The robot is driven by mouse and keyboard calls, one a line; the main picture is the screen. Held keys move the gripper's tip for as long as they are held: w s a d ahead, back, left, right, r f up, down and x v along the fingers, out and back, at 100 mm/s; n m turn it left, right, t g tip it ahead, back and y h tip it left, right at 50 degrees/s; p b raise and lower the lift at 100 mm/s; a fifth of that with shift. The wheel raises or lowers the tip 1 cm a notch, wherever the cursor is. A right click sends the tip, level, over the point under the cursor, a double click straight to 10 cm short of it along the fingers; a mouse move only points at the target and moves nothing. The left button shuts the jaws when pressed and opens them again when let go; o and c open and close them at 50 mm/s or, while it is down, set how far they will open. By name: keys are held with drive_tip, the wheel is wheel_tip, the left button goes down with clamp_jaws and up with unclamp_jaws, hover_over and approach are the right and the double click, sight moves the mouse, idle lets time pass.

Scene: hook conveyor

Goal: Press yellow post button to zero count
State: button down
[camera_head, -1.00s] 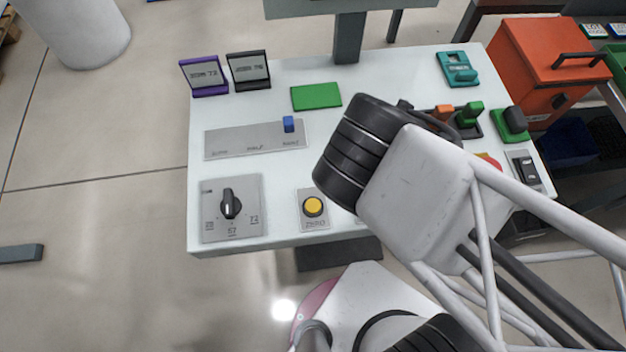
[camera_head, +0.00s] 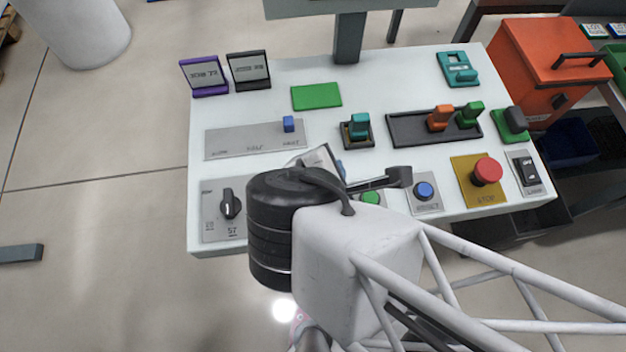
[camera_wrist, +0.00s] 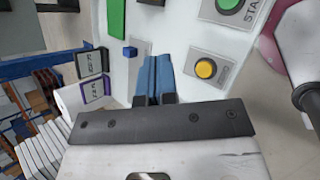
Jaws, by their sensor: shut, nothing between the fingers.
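The yellow button (camera_wrist: 205,69) sits on a pale square plate in the wrist view. In the head view it is hidden behind my arm. My gripper (camera_wrist: 156,62) has blue fingers that are together and empty. In the wrist view the fingertips are to the left of the yellow button, over the panel, and apart from it. In the head view my wrist covers the front middle of the panel and the fingertips are mostly hidden.
A green button (camera_head: 370,198), a blue button (camera_head: 424,190) and a red stop button (camera_head: 487,171) line the front right. A dial (camera_head: 230,204) is at the front left, with a blue slider (camera_head: 289,124) behind it. Two small displays (camera_head: 204,76) stand at the back left.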

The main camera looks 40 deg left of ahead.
drive_tip(key=shift+s+a+f+n+y, duration=0.1)
drive_tip(key=shift+s+a+n+y, duration=0.1)
drive_tip(key=shift+s+a+n, duration=0.25)
drive_tip(key=shift+s+a+f+n+y, duration=0.1)
drive_tip(key=shift+s+a+n+y, duration=0.1)
drive_tip(key=shift+s+n, duration=0.25)
drive_tip(key=shift+s+f, duration=0.1)
drive_tip(key=shift+f, duration=0.05)
drive_tip(key=shift+f, duration=4.2)
drive_tip(key=shift+f, duration=0.9)
drive_tip(key=shift+r, duration=0.85)
drive_tip(key=shift+r, duration=0.15)
drive_tip(key=shift+r, duration=2.4)
